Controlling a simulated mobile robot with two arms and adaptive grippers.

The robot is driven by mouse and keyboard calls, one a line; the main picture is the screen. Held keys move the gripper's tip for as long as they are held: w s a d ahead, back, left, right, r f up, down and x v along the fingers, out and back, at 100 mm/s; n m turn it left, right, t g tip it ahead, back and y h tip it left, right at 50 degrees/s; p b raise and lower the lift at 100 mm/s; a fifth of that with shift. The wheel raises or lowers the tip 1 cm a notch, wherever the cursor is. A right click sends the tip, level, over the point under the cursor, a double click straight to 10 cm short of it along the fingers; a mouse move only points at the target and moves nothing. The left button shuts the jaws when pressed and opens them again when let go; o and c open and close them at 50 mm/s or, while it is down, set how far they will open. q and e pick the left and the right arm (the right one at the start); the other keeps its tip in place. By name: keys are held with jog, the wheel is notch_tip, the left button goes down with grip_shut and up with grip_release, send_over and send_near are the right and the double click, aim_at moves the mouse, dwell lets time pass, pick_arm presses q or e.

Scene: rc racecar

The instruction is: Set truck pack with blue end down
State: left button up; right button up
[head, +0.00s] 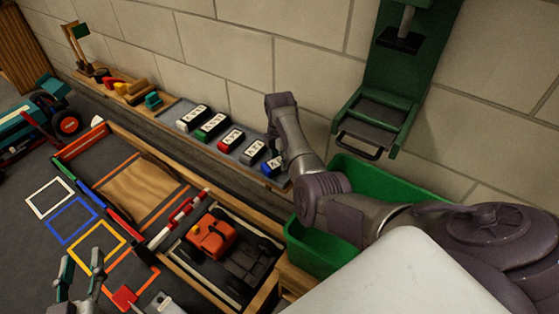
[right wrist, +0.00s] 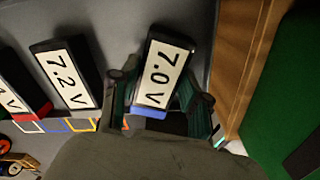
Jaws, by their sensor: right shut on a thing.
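A battery pack labelled 7.0 V (right wrist: 165,72), black with a white label and a blue end, is between the fingers of my right gripper (right wrist: 160,95). In the right wrist view its blue end points toward my wrist. In the head view the pack (head: 272,167) is at the right end of the wall ledge, below my right gripper (head: 277,160), partly hidden by it. The right gripper is shut on it. My left gripper (head: 82,272) is open and empty at the lower left. An orange and black truck (head: 212,237) sits in a wooden-framed bay.
Other packs stand along the ledge, including the neighbouring 7.2 V pack (right wrist: 65,75). A green bin (head: 305,243) and a green wall press (head: 385,115) are at the right. White, blue (head: 73,220) and yellow outlined squares lie on the floor mat.

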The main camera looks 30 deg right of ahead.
aim_at(279, 161)
pick_arm(q)
jog(key=shift+r, duration=0.1)
pick_arm(e)
jog(key=o, duration=1.3)
jog(key=shift+f, duration=0.15)
jog(key=shift+r, duration=0.45)
notch_tip(279, 161, up, 4)
jog(key=shift+f+p, duration=0.25)
jog(key=shift+p, duration=0.8)
pick_arm(q)
jog(key=s+a+f+g+y+p, duration=0.1)
jog(key=s+a+f+g, duration=0.3)
jog(key=s+f+g, duration=0.4)
notch_tip(279, 161, down, 3)
jog(key=shift+s+f+g+y, duration=0.15)
jog(key=shift+s+g+y, duration=0.3)
jog(key=shift+y, duration=0.35)
pick_arm(e)
notch_tip(279, 161, up, 3)
jog(key=shift+r, duration=0.2)
